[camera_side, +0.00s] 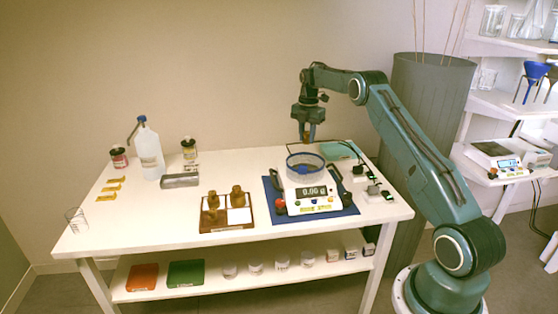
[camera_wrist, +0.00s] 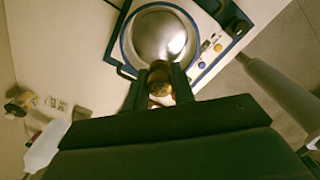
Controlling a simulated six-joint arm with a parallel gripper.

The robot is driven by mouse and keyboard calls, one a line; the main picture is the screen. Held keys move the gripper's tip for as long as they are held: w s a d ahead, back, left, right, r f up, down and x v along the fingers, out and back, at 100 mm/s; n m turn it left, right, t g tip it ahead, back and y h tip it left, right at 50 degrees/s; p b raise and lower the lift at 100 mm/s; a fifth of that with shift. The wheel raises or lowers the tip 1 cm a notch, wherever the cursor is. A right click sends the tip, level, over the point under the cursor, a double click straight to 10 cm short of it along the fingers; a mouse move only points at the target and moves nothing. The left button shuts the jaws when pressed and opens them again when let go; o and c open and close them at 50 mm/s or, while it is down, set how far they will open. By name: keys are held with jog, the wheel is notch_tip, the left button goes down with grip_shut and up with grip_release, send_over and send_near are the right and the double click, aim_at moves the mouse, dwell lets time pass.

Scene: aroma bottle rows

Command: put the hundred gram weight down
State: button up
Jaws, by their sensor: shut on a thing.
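My gripper (camera_side: 307,134) is above the back of the balance, shut on a small brass weight (camera_side: 306,138). In the wrist view the weight (camera_wrist: 160,84) sits between the two fingers, in front of the shiny round pan (camera_wrist: 160,36). The balance (camera_side: 309,195) stands on a blue mat (camera_side: 350,209) and its display reads 0.00. A clear ring with a blue rim (camera_side: 304,158) surrounds its pan. The weight is held in the air, apart from the pan. A wooden weight block (camera_side: 227,225) left of the balance holds brass weights (camera_side: 238,196). Markings on the held weight cannot be read.
A wash bottle (camera_side: 149,155), a metal tray (camera_side: 180,181), dark-topped jars (camera_side: 119,157) and yellow pieces (camera_side: 110,189) lie on the left. A glass beaker (camera_side: 77,220) is near the left front edge. Small dark-topped items (camera_side: 374,189) stand right of the balance. The table's front middle is clear.

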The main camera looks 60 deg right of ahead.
jog(key=shift+f, duration=5.65)
jog(key=shift+f, duration=0.1)
jog(key=o, duration=0.9)
notch_tip(320, 180, up, 12)
jog(key=shift+r, duration=0.15)
